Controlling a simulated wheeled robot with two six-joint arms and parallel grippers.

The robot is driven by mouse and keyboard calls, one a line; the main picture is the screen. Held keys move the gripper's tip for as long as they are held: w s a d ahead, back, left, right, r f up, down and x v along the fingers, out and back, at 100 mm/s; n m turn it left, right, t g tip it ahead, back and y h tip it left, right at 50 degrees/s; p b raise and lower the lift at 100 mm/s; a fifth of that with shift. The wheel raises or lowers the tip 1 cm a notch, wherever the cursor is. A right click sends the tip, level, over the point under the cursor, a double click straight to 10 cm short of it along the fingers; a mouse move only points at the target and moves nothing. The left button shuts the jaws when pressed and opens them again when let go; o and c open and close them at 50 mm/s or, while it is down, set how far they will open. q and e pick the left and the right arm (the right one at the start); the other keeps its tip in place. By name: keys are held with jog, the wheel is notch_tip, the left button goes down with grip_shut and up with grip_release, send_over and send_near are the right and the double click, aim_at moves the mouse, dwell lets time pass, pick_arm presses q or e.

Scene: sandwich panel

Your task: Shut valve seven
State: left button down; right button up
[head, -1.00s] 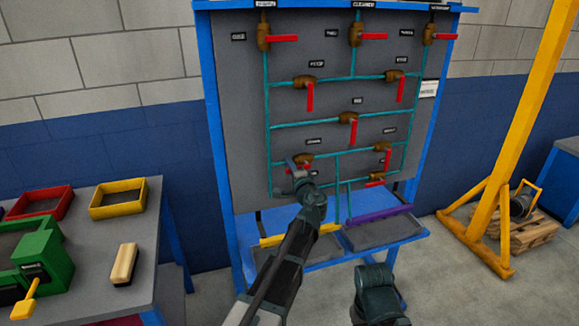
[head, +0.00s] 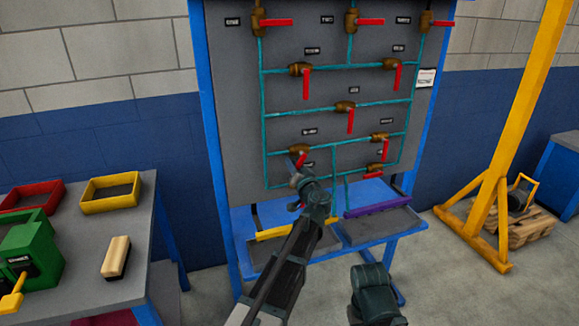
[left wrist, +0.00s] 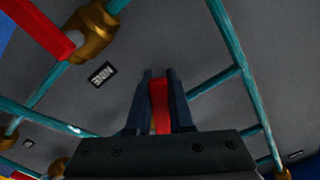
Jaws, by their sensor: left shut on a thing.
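The upright grey panel (head: 228,130) carries teal pipes with several brass valves with red handles. My left gripper (head: 297,168) is at the lower-left valve (head: 298,150), whose label (head: 309,131) is too small to read. In the left wrist view, my left gripper (left wrist: 159,85) is shut on a red handle (left wrist: 160,108) between its fingers. The head view shows a little of this red handle (head: 301,158), tilted, partly hidden by the gripper. Beside it in the wrist view is another brass valve (left wrist: 92,33) with a red handle (left wrist: 38,28) and a label reading NINE (left wrist: 102,74). My right gripper's fingers are not visible.
Two shallow trays, one with a yellow edge (head: 283,231) and one with a purple edge (head: 377,205), sit below the panel. A workbench (head: 140,235) stands left, holding bins and a brush-like block (head: 116,257). A yellow frame (head: 515,130) stands right.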

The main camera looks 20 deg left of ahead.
pick_arm(q)
jog(key=n, duration=0.1)
jog(key=w+d+n, duration=0.1)
jog(key=n, duration=0.1)
jog(key=shift+d+f, duration=0.15)
jog(key=shift+f, duration=0.2)
jog(key=shift+w+d+n+b, duration=0.15)
jog(key=shift+d+n, duration=0.1)
jog(key=shift+n, duration=0.6)
jog(key=shift+w+d+n+b, duration=0.15)
jog(key=shift+d+n, duration=0.1)
jog(key=shift+n, duration=0.6)
jog(key=c, duration=0.8)
grip_release()
jog(key=shift+s, duration=0.1)
jog(key=v, duration=1.3)
jog(key=shift+s+d, duration=0.25)
jog(key=shift+d, duration=0.05)
jog(key=shift+f, duration=0.1)
